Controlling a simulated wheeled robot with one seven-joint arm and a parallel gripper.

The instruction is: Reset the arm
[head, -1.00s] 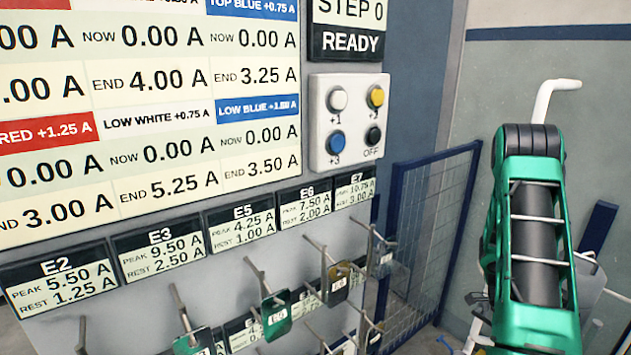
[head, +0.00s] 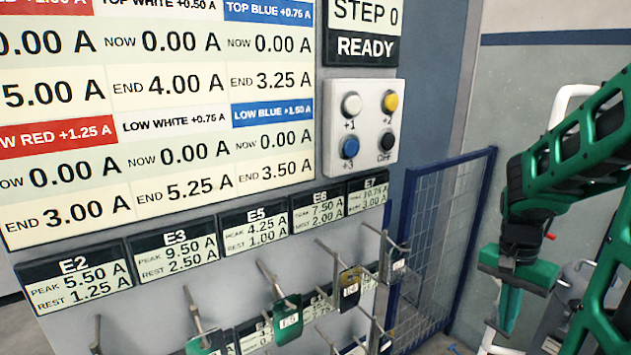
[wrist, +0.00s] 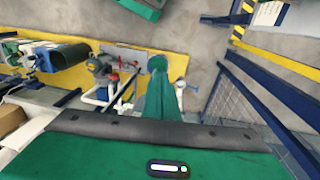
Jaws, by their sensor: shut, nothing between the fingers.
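My gripper (head: 507,322) hangs at the right of the head view, green, with its fingers pointing down and together. Nothing shows between them. My green arm is bent above it and runs off the right edge. The wrist view also shows my gripper (wrist: 158,65), its green fingers reaching away over the grey floor. It is to the right of the panel and clear of the hooks and tags.
The panel (head: 160,215) at left carries current readouts and a button box (head: 338,172) with coloured buttons. Hooks with tags (head: 288,322) stick out below. A blue mesh fence (head: 450,240) stands between panel and arm. The wrist view shows yellow floor stripes (wrist: 285,65) and pipework (wrist: 105,88).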

